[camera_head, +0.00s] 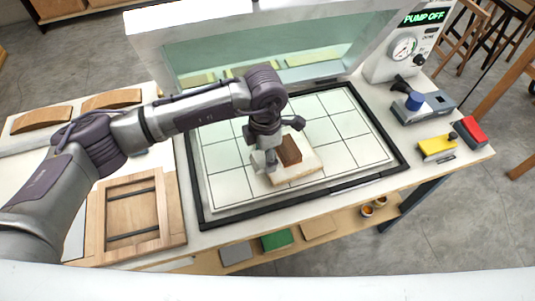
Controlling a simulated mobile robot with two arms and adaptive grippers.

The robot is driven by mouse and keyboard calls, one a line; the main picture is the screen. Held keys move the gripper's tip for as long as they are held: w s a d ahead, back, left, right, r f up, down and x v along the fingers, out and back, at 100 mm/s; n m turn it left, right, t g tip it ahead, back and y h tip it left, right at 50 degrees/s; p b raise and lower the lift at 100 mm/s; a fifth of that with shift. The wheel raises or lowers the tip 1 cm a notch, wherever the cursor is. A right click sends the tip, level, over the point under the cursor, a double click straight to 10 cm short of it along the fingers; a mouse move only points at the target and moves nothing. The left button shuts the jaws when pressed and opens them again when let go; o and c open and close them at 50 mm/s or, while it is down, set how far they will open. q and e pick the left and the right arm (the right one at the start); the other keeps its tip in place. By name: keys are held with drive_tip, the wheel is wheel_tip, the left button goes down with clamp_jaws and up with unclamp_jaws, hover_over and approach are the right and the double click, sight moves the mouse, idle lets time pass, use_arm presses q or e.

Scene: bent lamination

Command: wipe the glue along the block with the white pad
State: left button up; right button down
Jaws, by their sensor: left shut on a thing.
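My left gripper (271,160) reaches in from the left and points down over the middle of the gridded press bed. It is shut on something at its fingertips. The held thing is small and mostly hidden by the fingers, so I cannot tell its shape or confirm that it is the white pad. A brown block (290,150) is just right of the fingers. It appears to rest on a pale wooden piece (306,171) lying on the grid. I cannot make out any glue at this size. My right gripper is not in view.
The black-framed press bed (358,150) lies under a raised, glazed lid (300,62). A wooden frame (132,215) and curved wooden pieces (111,99) are at left. A pump gauge box (397,52), a blue-topped device (414,101) and a yellow block (436,146) are at right.

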use_arm(q)
drive_tip(key=shift+r+p, duration=1.3)
drive_tip(key=shift+r, duration=2.1)
